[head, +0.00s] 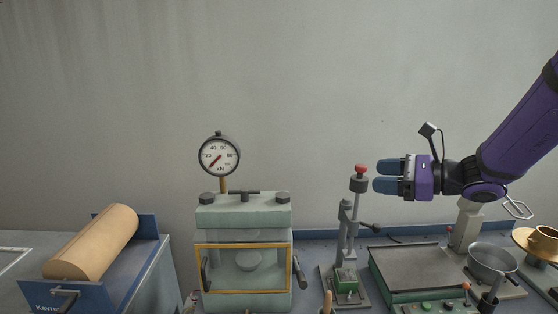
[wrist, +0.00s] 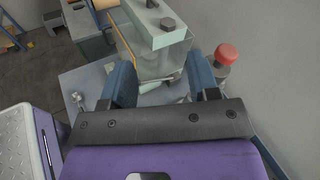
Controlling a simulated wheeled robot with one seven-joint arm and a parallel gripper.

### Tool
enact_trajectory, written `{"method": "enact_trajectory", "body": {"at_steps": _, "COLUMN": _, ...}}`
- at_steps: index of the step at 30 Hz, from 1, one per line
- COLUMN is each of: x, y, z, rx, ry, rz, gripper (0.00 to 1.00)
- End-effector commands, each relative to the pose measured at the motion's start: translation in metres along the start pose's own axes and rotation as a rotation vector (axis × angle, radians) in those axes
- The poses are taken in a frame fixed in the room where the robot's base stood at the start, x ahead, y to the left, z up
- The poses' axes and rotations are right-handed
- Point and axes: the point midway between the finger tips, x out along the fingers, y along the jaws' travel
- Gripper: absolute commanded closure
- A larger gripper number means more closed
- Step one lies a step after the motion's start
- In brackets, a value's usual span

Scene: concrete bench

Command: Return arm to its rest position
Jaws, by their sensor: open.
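My gripper (head: 382,176) is held in the air at the right of the head view, above the bench and to the right of a red-topped lever press (head: 345,235). Its two blue fingers point left and stand apart with nothing between them. In the wrist view the open fingers (wrist: 162,85) frame the pale green hydraulic press (wrist: 158,25). The red knob (wrist: 227,55) shows just beyond the right finger. My purple arm reaches in from the right edge of the head view.
The green press (head: 243,215) with its round dial gauge (head: 219,155) stands mid-bench. A brown paper roll (head: 92,243) lies on a blue holder at left. The upper space is free.

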Motion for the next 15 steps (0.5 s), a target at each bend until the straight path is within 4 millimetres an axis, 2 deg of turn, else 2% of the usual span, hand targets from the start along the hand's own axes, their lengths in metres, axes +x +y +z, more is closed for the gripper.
{"method": "enact_trajectory", "body": {"at_steps": 1, "x": 0.0, "y": 0.019, "z": 0.013, "rx": -0.087, "ry": 0.035, "rz": 0.07, "gripper": 0.45}}
{"method": "enact_trajectory", "body": {"at_steps": 6, "x": -0.011, "y": 0.077, "z": 0.033, "rx": -0.388, "ry": 0.171, "rz": 0.301, "gripper": 0.45}}
{"method": "enact_trajectory", "body": {"at_steps": 9, "x": -0.025, "y": 0.106, "z": 0.04, "rx": -0.57, "ry": 0.251, "rz": 0.428, "gripper": 0.45}}
{"method": "enact_trajectory", "body": {"at_steps": 15, "x": -0.063, "y": 0.149, "z": 0.046, "rx": -0.945, "ry": 0.414, "rz": 0.659, "gripper": 0.45}}
